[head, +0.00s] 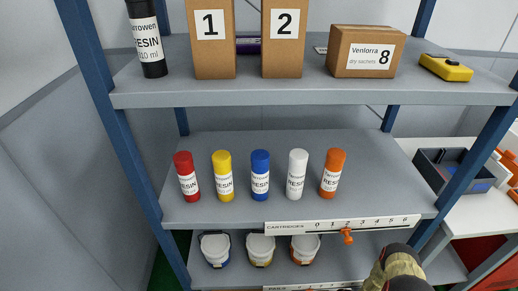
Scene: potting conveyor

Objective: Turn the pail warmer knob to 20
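The pail warmer and its knob do not show clearly enough to pick out in the head view. Three white-lidded pails stand on the lower shelf: a blue-based one (215,248), a yellow-based one (261,249) and an orange-based one (305,248). A label strip (285,288) below them is cut off by the bottom edge, so its reading is hidden. A dark and tan rounded part at the bottom right looks like my arm. My gripper's fingers are not in view.
Red, yellow, blue, white and orange cartridges stand on the middle shelf (380,185). Its "CARTRIDGES" scale (342,224) has an orange pointer (347,236) near 2. Boxes sit on the top shelf (290,92). Blue posts flank the rack; a dark bin (436,176) stands right.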

